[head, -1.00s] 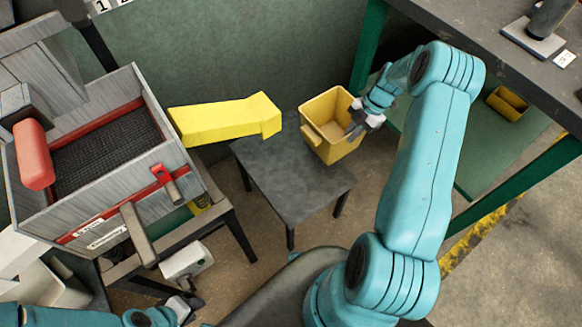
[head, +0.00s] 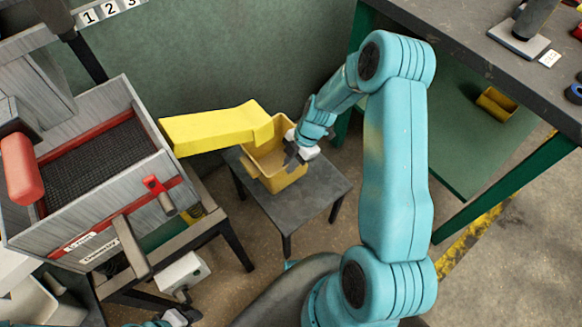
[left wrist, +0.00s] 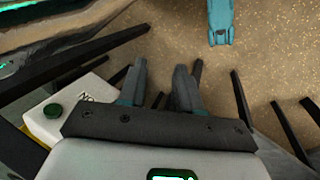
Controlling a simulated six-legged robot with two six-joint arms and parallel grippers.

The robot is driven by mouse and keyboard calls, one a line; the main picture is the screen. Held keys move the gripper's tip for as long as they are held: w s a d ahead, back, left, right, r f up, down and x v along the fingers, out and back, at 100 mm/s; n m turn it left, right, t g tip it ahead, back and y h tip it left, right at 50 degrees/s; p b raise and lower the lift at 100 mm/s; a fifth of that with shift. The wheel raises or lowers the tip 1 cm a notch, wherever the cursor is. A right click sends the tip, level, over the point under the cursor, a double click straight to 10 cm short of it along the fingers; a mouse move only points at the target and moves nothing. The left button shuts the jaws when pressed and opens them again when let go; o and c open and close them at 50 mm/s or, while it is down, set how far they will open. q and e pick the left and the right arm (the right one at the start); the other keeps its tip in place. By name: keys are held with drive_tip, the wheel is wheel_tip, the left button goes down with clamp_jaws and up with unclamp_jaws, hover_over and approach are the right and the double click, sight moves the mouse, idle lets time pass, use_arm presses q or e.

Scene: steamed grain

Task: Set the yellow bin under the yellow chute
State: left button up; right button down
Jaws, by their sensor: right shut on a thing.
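The yellow bin (head: 283,180) is upright over the small dark table (head: 320,192). My right gripper (head: 296,150) is shut on the bin's right rim. The yellow chute (head: 210,130) slopes from the grey machine, and its open end overlaps the bin's far left part in the head view. I cannot tell whether the bin's base touches the table. My left gripper (head: 172,318) is low at the bottom edge of the head view. In the left wrist view its fingers (left wrist: 160,88) are apart with nothing between them.
The grey machine (head: 150,92) with red trim stands at left. A white box (head: 183,272) is below it, also in the left wrist view (left wrist: 62,108). A dark bench (head: 470,45) with green legs is at right; another yellow bin (head: 497,103) lies on its lower shelf.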

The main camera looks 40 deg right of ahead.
wheel_tip(320, 180, down, 3)
drive_tip(key=shift+r, duration=0.15)
drive_tip(key=c, duration=1.7)
unclamp_jaws()
drive_tip(key=o, duration=0.5)
drive_tip(key=shift+c, duration=0.2)
